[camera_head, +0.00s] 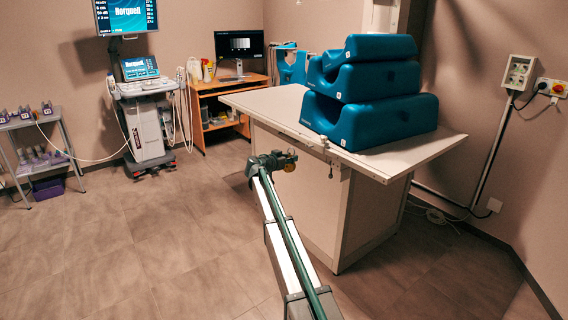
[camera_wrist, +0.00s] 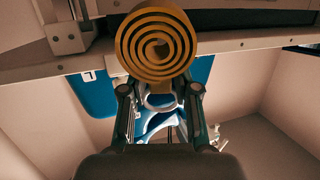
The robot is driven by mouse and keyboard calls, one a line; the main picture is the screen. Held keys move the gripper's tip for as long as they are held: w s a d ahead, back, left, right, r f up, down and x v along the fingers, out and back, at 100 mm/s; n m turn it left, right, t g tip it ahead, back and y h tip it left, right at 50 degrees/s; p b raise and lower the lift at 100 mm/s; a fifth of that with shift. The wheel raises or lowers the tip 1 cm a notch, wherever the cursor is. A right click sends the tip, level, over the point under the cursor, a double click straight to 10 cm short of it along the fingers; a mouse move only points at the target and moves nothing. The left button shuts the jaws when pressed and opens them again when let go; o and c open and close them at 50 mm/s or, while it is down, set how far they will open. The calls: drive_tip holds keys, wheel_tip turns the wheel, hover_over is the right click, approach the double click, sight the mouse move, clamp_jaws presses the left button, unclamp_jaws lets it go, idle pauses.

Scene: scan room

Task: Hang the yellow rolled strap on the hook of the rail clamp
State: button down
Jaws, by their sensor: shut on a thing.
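The yellow rolled strap (camera_wrist: 155,43) shows its spiral end to the wrist camera. My gripper (camera_wrist: 160,88) is shut on it, with a finger at each side. A grey clamp-like part (camera_wrist: 68,37) is at upper left in the wrist view. I cannot make out the hook clearly.
The table (camera_head: 270,103) carries stacked blue cushions (camera_head: 372,112). Its rail (camera_wrist: 240,44) crosses the wrist view behind the strap. An ultrasound cart (camera_head: 146,125), a wooden desk (camera_head: 205,110) and a small shelf (camera_head: 40,165) stand farther back. The floor at left is clear.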

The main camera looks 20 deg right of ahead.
drive_tip(key=w+d+f+p, duration=0.1)
drive_tip(key=w+d+p, duration=0.2)
drive_tip(key=d, duration=0.7)
drive_tip(key=shift+f, duration=0.35)
idle(0.8)
drive_tip(key=shift+f+b, duration=0.15)
drive_tip(key=shift+b, duration=0.2)
drive_tip(key=shift+a+f, duration=0.1)
drive_tip(key=shift+a, duration=0.05)
idle(0.6)
drive_tip(key=c, duration=1.1)
unclamp_jaws()
drive_tip(key=shift+s, duration=0.1)
drive_tip(key=o, duration=0.3)
drive_tip(key=shift+f, duration=0.1)
